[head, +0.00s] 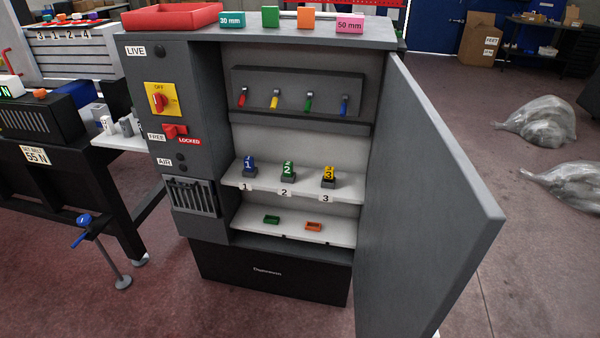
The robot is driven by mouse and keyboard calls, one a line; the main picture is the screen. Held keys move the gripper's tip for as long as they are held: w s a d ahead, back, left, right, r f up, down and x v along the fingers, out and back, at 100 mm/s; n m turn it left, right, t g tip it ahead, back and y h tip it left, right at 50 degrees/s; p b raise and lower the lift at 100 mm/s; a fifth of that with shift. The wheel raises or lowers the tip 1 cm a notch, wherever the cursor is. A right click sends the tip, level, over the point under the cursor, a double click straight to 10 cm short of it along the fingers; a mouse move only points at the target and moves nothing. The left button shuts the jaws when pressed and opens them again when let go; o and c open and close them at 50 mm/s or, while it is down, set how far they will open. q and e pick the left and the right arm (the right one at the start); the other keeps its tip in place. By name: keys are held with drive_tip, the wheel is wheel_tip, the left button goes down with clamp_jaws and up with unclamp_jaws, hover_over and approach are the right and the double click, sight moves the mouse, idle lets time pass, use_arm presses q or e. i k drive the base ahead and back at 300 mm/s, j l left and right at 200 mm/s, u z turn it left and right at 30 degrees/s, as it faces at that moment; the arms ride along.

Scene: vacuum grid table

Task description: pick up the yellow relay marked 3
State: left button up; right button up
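The yellow relay marked 3 (328,173) sits upright in a dark socket on the white middle shelf of the open grey cabinet, above the shelf label 3. To its left on the same shelf stand the green relay marked 2 (288,169) and the blue relay marked 1 (249,165), each in its own dark socket. Neither of my grippers shows in the head view.
The cabinet door (430,200) stands open on the right. Colored levers (309,101) hang above the relays. A lower shelf (290,229) holds a green and an orange tray. A red tray (171,17) and several blocks lie on top.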

sight(329, 170)
drive_tip(key=z, duration=0.3)
drive_tip(key=i+j+z, duration=0.4)
drive_tip(key=j, duration=0.2)
drive_tip(key=i+j+z, duration=0.2)
drive_tip(key=j, duration=0.15)
drive_tip(key=i+j+z, duration=0.2)
drive_tip(key=j, duration=0.15)
drive_tip(key=k, duration=0.1)
